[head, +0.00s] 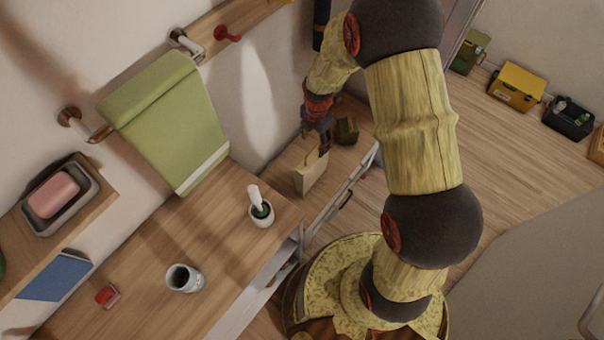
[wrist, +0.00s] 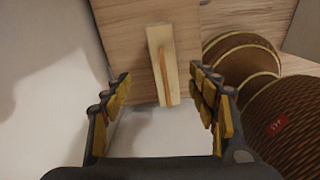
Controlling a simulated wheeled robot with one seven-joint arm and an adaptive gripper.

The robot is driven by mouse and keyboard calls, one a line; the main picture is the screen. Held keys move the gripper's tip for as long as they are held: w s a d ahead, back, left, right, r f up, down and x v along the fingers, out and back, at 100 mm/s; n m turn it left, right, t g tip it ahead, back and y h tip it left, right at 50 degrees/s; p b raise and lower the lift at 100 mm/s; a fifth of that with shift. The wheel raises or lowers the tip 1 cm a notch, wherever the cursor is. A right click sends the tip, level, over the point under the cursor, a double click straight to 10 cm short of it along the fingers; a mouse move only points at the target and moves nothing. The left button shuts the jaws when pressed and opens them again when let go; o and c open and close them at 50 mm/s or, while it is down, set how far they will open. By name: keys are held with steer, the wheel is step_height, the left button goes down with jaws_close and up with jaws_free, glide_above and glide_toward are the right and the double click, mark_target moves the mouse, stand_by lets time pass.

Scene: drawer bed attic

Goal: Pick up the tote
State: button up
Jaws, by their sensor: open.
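The tote (head: 311,175) is a small tan bag with a thin handle loop on top. It stands upright on the lower wooden surface beside the counter in the head view. My gripper (head: 317,142) is just above it, pointing down, with the fingertips close to the handle. In the wrist view, the tote (wrist: 155,50) shows from above as a narrow pale block with a brown strip. My gripper (wrist: 160,78) is open, with one finger on each side of the tote's line. I cannot tell whether the fingers touch it.
The wooden counter (head: 215,240) holds a white pot (head: 261,213), a mug (head: 184,278) and a red item (head: 108,295). A green towel (head: 175,125) hangs on the wall. A yellow box (head: 517,86) is at the far right.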

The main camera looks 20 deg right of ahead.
mark_target(312, 158)
steer(key=shift+n, duration=0.7)
steer(key=f, duration=0.4)
steer(key=shift+s+a+f+b, duration=0.2)
steer(key=shift+a+f+b, duration=0.2)
steer(key=f+b, duration=0.1)
steer(key=f, duration=0.1)
steer(key=f+b, duration=0.1)
steer(key=f, duration=0.1)
steer(key=s+f, duration=0.1)
steer(key=f, duration=0.1)
steer(key=shift+b, duration=0.4)
steer(key=shift+r, duration=0.1)
steer(key=shift+c, duration=0.3)
jaws_close()
